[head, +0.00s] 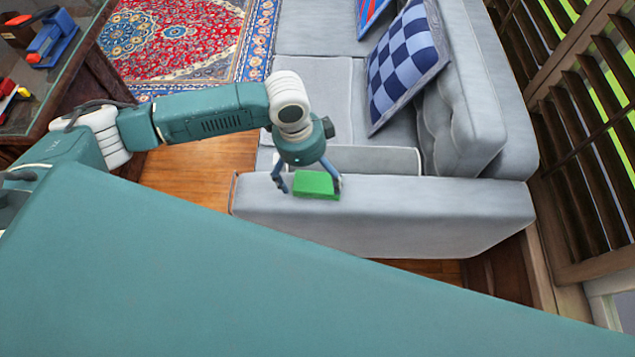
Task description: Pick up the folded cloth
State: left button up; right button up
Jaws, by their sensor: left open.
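The folded cloth (315,184) is a small bright green block shape. It lies on the top of the grey sofa's near armrest (420,205). My left gripper (309,188) comes down from above with its fingers spread, one finger at the cloth's left and one at its right edge. The left finger stands a little apart from the cloth; I cannot tell whether the right finger touches it. The gripper is open. My right gripper is not in view.
The sofa has a blue checkered pillow (404,62) against its back. Slatted shutters (590,130) stand at the right. A dark glass-topped table (60,70) with small items is at the left. A patterned red and blue rug (185,35) lies beyond.

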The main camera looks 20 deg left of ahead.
aim_at(317, 187)
pick_arm(q)
jog(key=shift+d+f, duration=0.2)
jog(key=shift+f, duration=1)
jog(key=shift+d+f, duration=0.2)
jog(key=shift+f, duration=0.95)
jog(key=c, duration=1.2)
jog(key=shift+r, duration=0.1)
notch_tip(317, 187, up, 20)
jog(key=shift+f+p, duration=0.1)
jog(key=shift+p, duration=0.3)
